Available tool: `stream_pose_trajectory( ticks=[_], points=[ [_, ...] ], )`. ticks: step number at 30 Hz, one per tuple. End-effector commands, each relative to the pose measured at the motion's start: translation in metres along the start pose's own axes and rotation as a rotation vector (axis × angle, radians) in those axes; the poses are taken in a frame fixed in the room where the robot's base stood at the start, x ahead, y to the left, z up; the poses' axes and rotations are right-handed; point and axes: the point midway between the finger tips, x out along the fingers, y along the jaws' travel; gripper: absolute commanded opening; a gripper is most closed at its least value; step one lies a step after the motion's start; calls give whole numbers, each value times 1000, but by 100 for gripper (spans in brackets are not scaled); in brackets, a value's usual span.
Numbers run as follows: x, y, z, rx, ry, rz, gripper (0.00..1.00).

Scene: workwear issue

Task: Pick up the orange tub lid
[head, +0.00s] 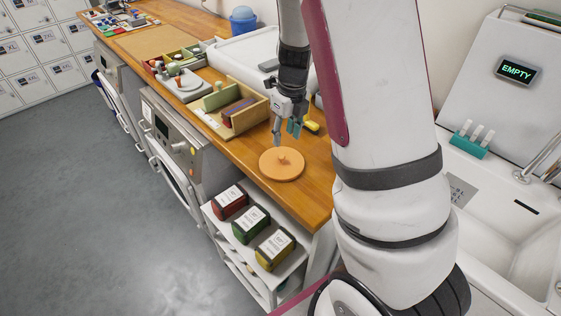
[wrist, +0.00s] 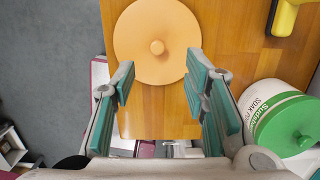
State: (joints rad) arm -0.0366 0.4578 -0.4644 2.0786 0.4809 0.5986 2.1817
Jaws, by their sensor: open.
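The orange tub lid (head: 282,165) is a flat round disc with a small knob in its middle. It lies on the wooden counter near the counter's front end in the head view. It also shows at the top of the wrist view (wrist: 157,42), with its knob facing up. My gripper (head: 285,138) is open and empty, above the counter close to the lid. In the wrist view its teal-padded fingers (wrist: 160,85) are spread apart, with the lid's near edge between and beyond their tips. I cannot tell the exact height of the fingers above the lid.
A white tub with a green lid (wrist: 287,122) stands right of my fingers in the wrist view. A yellow-handled thing (wrist: 287,15) lies beyond it. A wooden box (head: 248,118) sits behind the lid on the counter. A shelf with several labelled packs (head: 250,225) stands below.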

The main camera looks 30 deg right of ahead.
Motion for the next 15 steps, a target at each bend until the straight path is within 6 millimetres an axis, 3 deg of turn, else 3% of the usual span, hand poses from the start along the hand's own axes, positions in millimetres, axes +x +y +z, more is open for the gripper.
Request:
stream_pose_trajectory(
  ticks=[3,11,15],
  points=[
    [20,0,-1,1,2,0,41],
    [37,1,-1,-1,1,1,41],
    [56,3,-3,0,3,2,41]
  ],
)
